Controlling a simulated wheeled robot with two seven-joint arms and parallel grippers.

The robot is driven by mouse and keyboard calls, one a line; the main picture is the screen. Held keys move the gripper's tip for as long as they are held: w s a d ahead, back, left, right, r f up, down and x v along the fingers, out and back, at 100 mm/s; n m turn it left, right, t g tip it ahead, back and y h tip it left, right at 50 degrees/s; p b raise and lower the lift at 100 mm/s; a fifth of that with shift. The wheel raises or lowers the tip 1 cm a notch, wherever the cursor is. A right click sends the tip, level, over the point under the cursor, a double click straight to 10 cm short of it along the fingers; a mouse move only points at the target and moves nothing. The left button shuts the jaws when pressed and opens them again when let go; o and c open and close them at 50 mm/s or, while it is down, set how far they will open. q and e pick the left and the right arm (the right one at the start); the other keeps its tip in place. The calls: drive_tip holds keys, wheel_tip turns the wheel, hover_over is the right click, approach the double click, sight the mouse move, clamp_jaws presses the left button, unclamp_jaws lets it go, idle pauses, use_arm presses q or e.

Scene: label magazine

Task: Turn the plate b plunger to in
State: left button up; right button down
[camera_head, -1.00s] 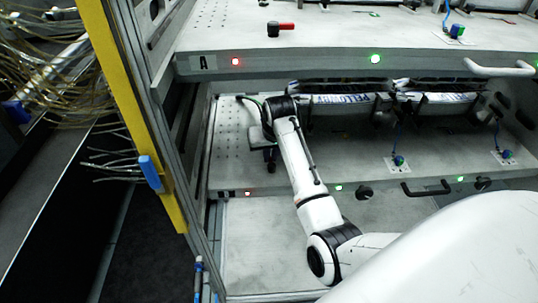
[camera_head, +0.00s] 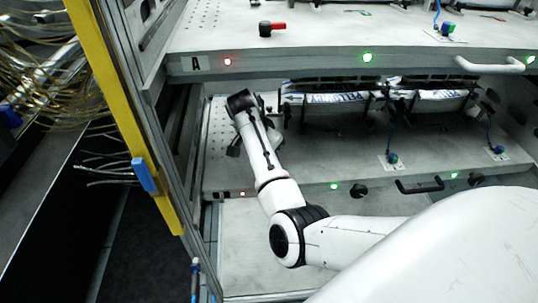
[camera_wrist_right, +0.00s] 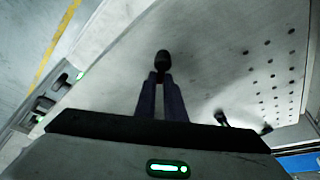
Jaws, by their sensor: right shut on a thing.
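Plate b is the lower grey shelf plate (camera_head: 330,165), under the upper plate marked A (camera_head: 300,62). My right arm reaches over its left part. My right gripper (camera_wrist_right: 163,78) has its fingers closed around a small black knob (camera_wrist_right: 163,60), which appears to be the plate b plunger. The knob stands out past the fingertips, above the grey perforated surface. In the head view only a dark bit of the gripper (camera_head: 234,149) shows beside the arm, and the plunger is hidden there. Its turned position cannot be read. My left gripper is not in view.
The upper plate carries a black plunger with a red lever (camera_head: 272,28). White label packs (camera_head: 335,97) lie at the back of the lower plate. A black handle (camera_head: 420,186) and round knobs (camera_head: 358,191) line its front. A yellow post (camera_head: 110,95) stands at left.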

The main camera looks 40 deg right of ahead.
drive_tip(key=m, duration=0.1)
drive_tip(key=m+g+b, duration=0.1)
drive_tip(key=m, duration=0.1)
drive_tip(key=shift+s+f+m, duration=0.1)
drive_tip(key=shift+s+m, duration=0.2)
drive_tip(key=m, duration=0.1)
drive_tip(key=m+g+b, duration=0.1)
drive_tip(key=m, duration=0.1)
drive_tip(key=m+g+b, duration=0.1)
drive_tip(key=shift+s+a+m+y, duration=0.2)
drive_tip(key=shift+s+m+y, duration=0.15)
drive_tip(key=shift+m+y, duration=0.05)
drive_tip(key=c, duration=1.8)
unclamp_jaws()
drive_tip(key=shift+c, duration=0.2)
